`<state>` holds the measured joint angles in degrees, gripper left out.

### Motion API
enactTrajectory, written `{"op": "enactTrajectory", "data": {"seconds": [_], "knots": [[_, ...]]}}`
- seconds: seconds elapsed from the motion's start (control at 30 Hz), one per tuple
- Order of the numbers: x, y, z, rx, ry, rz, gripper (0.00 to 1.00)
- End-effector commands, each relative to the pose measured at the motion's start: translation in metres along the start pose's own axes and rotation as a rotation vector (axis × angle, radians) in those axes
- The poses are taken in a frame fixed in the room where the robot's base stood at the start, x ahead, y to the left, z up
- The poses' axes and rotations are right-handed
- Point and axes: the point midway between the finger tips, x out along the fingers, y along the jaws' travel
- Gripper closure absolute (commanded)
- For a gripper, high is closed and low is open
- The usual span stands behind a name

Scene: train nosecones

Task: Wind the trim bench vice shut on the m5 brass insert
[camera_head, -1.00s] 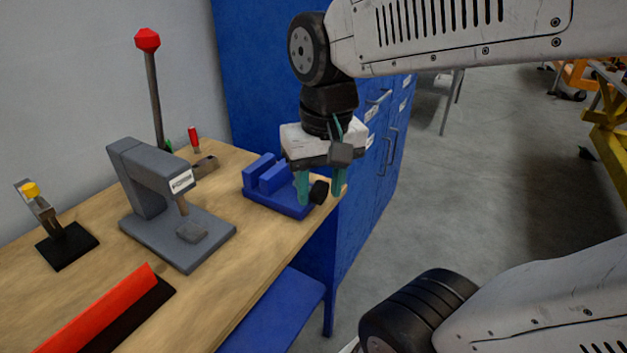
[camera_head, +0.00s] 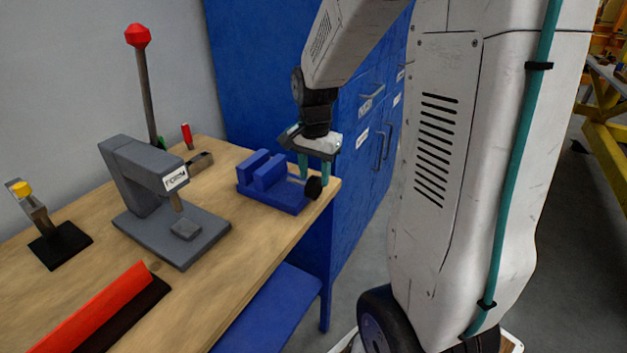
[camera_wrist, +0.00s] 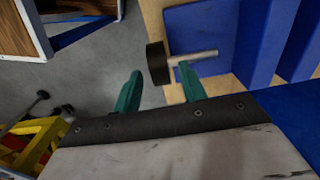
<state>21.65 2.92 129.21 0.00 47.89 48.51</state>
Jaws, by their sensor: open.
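The blue bench vice (camera_head: 272,185) stands at the right end of the wooden bench, with two upright jaws and a gap between them. It also shows in the wrist view (camera_wrist: 205,32). Its black handle knob (camera_head: 314,187) sits on a metal screw rod at the bench edge side; in the wrist view the knob (camera_wrist: 158,63) and the rod (camera_wrist: 195,57) are clear. My gripper (camera_head: 315,176) is open beside the knob, its teal fingers pointing down. In the wrist view the fingertips (camera_wrist: 160,80) lie close to the knob and rod, with contact unclear. I cannot make out a brass insert.
A grey press (camera_head: 150,180) stands left of the vice, with a red-knobbed lever (camera_head: 138,36) behind it. A small yellow-topped clamp (camera_head: 40,215) and a red bar (camera_head: 90,315) are further left. Blue cabinets (camera_head: 355,150) rise behind the bench. The floor is at right.

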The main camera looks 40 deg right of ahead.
Motion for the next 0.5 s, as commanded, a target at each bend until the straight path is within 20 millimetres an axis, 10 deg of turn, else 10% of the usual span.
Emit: {"op": "enactTrajectory", "data": {"seconds": [0.5], "knots": [[0.024, 0.0, 0.0, -0.002, 0.0, 0.0, 0.58]]}}
